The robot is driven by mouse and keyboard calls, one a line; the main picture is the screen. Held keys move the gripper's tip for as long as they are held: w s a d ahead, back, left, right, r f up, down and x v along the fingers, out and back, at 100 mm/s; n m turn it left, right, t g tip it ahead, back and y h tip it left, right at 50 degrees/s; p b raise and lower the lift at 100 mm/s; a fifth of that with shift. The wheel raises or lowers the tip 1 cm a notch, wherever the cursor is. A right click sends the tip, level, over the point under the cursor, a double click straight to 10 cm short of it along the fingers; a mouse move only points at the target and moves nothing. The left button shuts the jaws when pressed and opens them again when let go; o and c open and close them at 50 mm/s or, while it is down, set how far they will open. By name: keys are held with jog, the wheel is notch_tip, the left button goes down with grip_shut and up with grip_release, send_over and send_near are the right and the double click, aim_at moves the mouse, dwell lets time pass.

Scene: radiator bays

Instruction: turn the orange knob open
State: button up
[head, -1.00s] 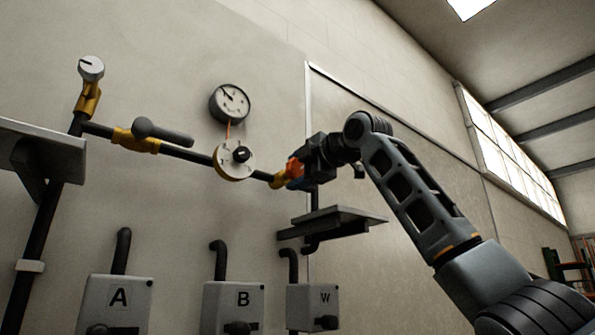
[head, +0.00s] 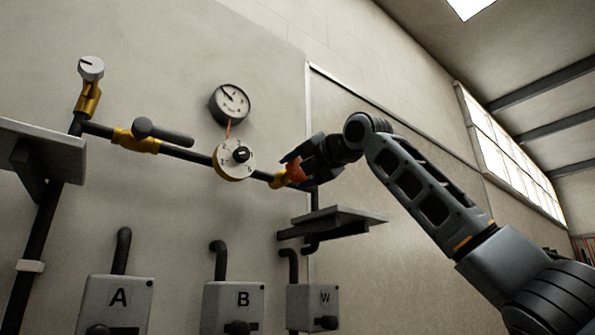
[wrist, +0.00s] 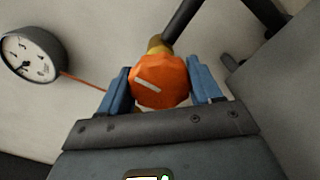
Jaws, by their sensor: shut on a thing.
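The orange knob (head: 295,172) sits at the right end of the pipe, on a yellow brass fitting (head: 277,181). In the wrist view the knob (wrist: 160,82) faces me, with a pale slanted bar mark on its face. My gripper (head: 296,170) is at the knob, with one blue-padded finger on each side of it in the wrist view (wrist: 160,86). It is shut on the knob. Part of the knob is hidden behind the fingers in the head view.
A round gauge (head: 230,103) hangs above a white dial (head: 235,159) on the pipe. A black lever (head: 162,133) and a grey-white knob (head: 91,68) are further left. A shelf (head: 340,217) juts out just below my gripper. Boxes A (head: 114,303), B (head: 233,306) and W (head: 313,306) stand below.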

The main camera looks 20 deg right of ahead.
jog(key=shift+f+n, duration=0.2)
jog(key=shift+n, duration=0.2)
jog(key=o, duration=1)
jog(key=shift+r, duration=0.15)
jog(key=shift+o, duration=0.2)
jog(key=b+v, duration=0.2)
jog(key=v, duration=0.5)
jog(key=shift+s+b, duration=0.3)
jog(key=shift+s, duration=0.05)
jog(key=shift+d, duration=0.15)
